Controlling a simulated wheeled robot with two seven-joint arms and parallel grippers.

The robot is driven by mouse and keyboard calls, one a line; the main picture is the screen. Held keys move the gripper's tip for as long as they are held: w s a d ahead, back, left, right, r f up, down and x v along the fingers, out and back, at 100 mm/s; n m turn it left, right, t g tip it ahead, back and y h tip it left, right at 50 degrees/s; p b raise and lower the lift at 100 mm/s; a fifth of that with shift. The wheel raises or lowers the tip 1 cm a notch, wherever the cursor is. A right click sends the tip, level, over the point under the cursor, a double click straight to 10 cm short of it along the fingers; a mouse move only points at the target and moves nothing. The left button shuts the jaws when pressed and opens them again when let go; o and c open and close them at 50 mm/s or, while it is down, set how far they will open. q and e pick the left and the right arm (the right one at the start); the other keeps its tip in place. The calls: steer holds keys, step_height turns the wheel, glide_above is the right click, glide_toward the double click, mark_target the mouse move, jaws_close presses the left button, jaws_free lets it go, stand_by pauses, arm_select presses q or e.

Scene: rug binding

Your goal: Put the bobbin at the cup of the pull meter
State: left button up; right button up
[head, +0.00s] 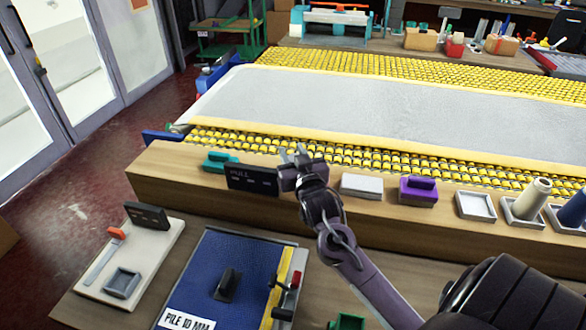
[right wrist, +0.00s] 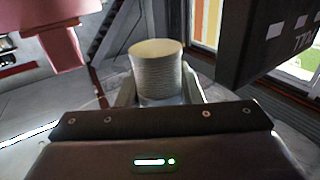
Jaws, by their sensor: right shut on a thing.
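My right gripper (head: 294,160) is over the wooden ledge, just right of a dark block marked PULL (head: 250,180), which looks like the pull meter. In the right wrist view that dark block (right wrist: 268,38) is close by at the upper right, apart from the bobbin. My right gripper is shut on the bobbin (right wrist: 157,72), a cream, ribbed spool between its two fingers. In the head view I cannot make out the bobbin at the gripper. I cannot make out the meter's cup either. My left gripper is not in view.
On the ledge (head: 390,222) stand a teal tool (head: 218,160), a grey-white block (head: 361,186), a purple block (head: 418,190), an empty tray (head: 476,206) and a cream cone (head: 533,196). A blue board (head: 215,265) and a pale board (head: 160,255) lie nearer.

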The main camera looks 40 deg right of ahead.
steer(key=shift+f, duration=2.55)
steer(key=shift+f, duration=0.1)
steer(key=shift+f, duration=0.1)
steer(key=o, duration=0.7)
